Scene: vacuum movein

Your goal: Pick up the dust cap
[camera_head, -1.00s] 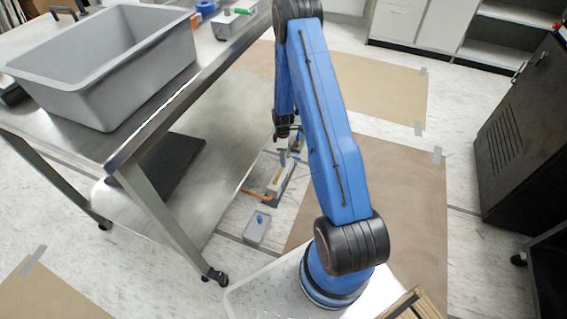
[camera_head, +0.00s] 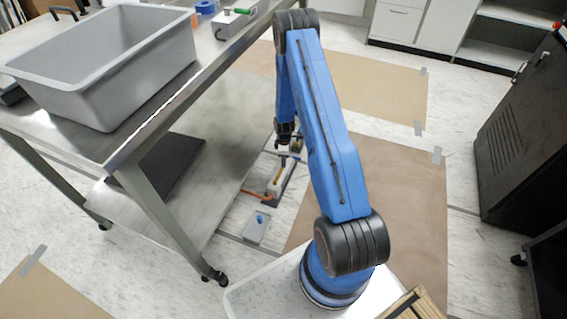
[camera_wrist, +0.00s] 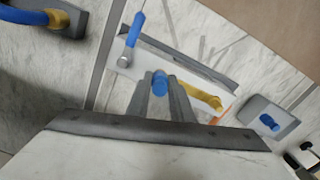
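A small round blue piece, which may be the dust cap (camera_wrist: 160,83), shows in the wrist view between the two grey fingers of my gripper (camera_wrist: 162,92). The fingers stand apart with the blue piece filling the narrow gap. I cannot tell whether they touch it or sit above it. A pale fixture (camera_wrist: 150,62) lies beyond, with a blue lever (camera_wrist: 136,29) and a yellow lever (camera_wrist: 200,95). In the head view my gripper (camera_head: 287,138) hangs low beside the fixture (camera_head: 283,176) on the floor, and its fingertips are too small to read.
A grey box with a blue knob (camera_head: 256,229) sits on the floor nearby and also shows in the wrist view (camera_wrist: 268,118). A metal table (camera_head: 150,125) with a grey bin (camera_head: 100,85) stands at left. A dark cabinet (camera_head: 520,130) is at right.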

